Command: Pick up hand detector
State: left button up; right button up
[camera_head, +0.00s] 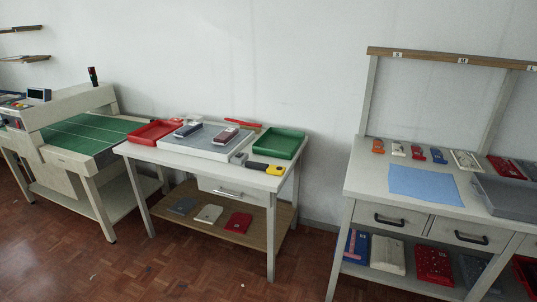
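A yellow and black hand-held device (265,168), which looks like the hand detector, lies flat near the front right edge of the middle table (176,158). Neither of my grippers is in view, and nothing is seen touching the device.
A red tray (155,132) and a grey board (208,141) with small items share the middle table. A conveyor machine (75,133) stands left. A workbench (357,180) with a blue mat (424,185) stands right. The brown floor (185,265) in front is clear.

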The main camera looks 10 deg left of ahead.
aim_at(271, 169)
jog(key=i+j+z, duration=0.15)
jog(key=i+j, duration=0.2)
jog(key=i, duration=0.2)
jog(key=i+j+z, duration=0.1)
jog(key=i+j, duration=0.35)
jog(key=i+j+z, duration=0.15)
jog(key=j, duration=0.2)
jog(key=i+j+z, duration=0.1)
jog(key=j, duration=0.25)
jog(key=i+j+z, duration=0.15)
jog(key=i+j, duration=0.15)
